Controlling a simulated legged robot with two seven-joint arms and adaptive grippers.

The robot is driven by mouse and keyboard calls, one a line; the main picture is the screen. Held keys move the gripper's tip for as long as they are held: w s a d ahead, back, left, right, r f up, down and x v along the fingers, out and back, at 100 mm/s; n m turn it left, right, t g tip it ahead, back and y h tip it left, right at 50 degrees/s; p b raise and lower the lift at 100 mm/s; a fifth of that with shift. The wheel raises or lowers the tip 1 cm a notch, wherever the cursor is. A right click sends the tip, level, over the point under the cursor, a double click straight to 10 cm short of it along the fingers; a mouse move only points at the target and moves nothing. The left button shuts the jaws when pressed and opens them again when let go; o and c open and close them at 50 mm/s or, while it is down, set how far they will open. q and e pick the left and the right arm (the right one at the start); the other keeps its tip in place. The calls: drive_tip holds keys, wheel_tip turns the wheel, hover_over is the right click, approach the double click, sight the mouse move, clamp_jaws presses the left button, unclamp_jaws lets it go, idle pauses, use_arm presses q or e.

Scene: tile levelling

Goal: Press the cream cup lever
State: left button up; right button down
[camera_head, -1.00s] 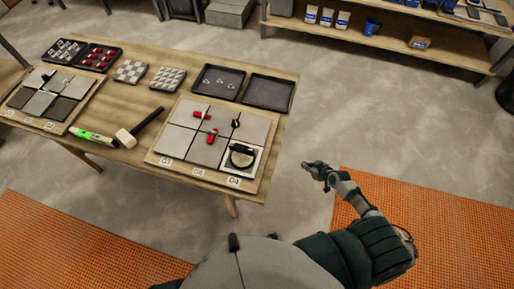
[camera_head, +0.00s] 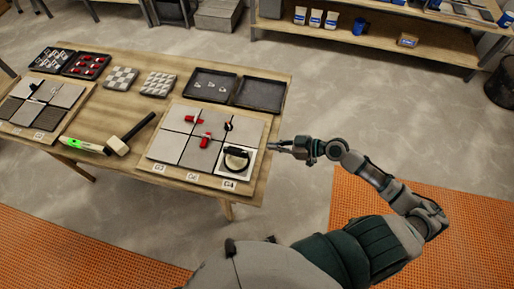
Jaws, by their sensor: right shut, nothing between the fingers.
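A round cup with a dark ring or lever and a cream-coloured part (camera_head: 237,157) sits on the pale front-right tile of the near tile board (camera_head: 172,177), by the label G4. Which dark part is the lever is too small to tell. My right gripper (camera_head: 273,147) is shut and empty. It points left, with its fingertips by the right edge of the board, just right of the cup and apart from it in the picture. Its height over the table is hard to judge. My left gripper is not in view.
Red clips (camera_head: 205,141) and a small dark piece stand on the board's tile joints. A mallet (camera_head: 130,136) and a green tool (camera_head: 84,146) lie left of the board. Black trays (camera_head: 260,94) stand behind it. Open floor lies to the right.

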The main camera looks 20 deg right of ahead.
drive_tip(key=p, duration=0.3)
hover_over(238, 149)
drive_tip(key=s+d, duration=0.3)
drive_tip(key=d, duration=0.1)
wheel_tip(238, 149, down, 3)
drive_tip(key=shift+f, duration=2.15)
